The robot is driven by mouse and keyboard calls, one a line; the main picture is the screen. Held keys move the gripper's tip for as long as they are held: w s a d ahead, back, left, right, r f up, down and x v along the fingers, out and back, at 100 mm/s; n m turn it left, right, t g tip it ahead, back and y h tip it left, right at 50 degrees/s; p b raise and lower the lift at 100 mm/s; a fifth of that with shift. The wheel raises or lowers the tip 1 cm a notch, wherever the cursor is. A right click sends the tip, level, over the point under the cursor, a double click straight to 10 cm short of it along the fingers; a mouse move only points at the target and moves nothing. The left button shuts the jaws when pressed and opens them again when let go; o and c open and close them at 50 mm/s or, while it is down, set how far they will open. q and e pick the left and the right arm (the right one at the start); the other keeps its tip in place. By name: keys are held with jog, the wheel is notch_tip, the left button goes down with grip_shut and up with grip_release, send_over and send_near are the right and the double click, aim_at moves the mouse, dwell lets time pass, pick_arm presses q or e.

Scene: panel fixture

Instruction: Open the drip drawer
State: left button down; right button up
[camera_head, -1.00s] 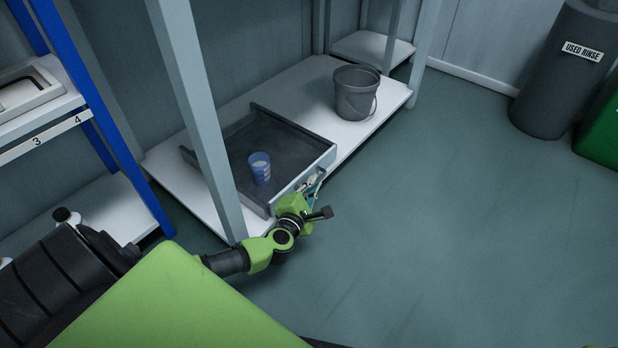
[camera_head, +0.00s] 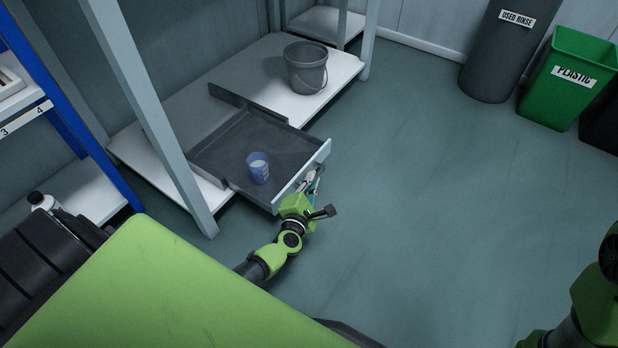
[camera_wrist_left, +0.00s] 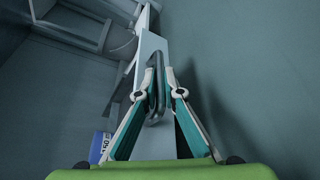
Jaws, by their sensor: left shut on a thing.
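The drip drawer (camera_head: 235,150) is a dark, shallow tray with a light grey front (camera_head: 290,190). It sits low on the white shelf and sticks out past the shelf's front edge, with its inside in plain view. A blue cup (camera_head: 259,168) stands upright in it, near the front. My left gripper (camera_head: 313,180) is at the drawer front. In the left wrist view its two teal and white fingers (camera_wrist_left: 164,95) are closed around the drawer's bar handle (camera_wrist_left: 153,88). My right gripper is out of view; only part of my right arm shows at the lower right.
A grey bucket (camera_head: 306,72) stands on the white shelf (camera_head: 170,105) behind the drawer. A pale post (camera_head: 150,110) rises just left of the drawer. A dark used-rinse bin (camera_head: 497,55) and a green plastic bin (camera_head: 568,75) stand far right. The floor between is clear.

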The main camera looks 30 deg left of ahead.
pick_arm(q)
jog(key=shift+s+d+f, duration=0.1)
jog(key=shift+d, duration=0.25)
jog(key=c, duration=2.4)
grip_release()
jog(key=shift+c, duration=0.2)
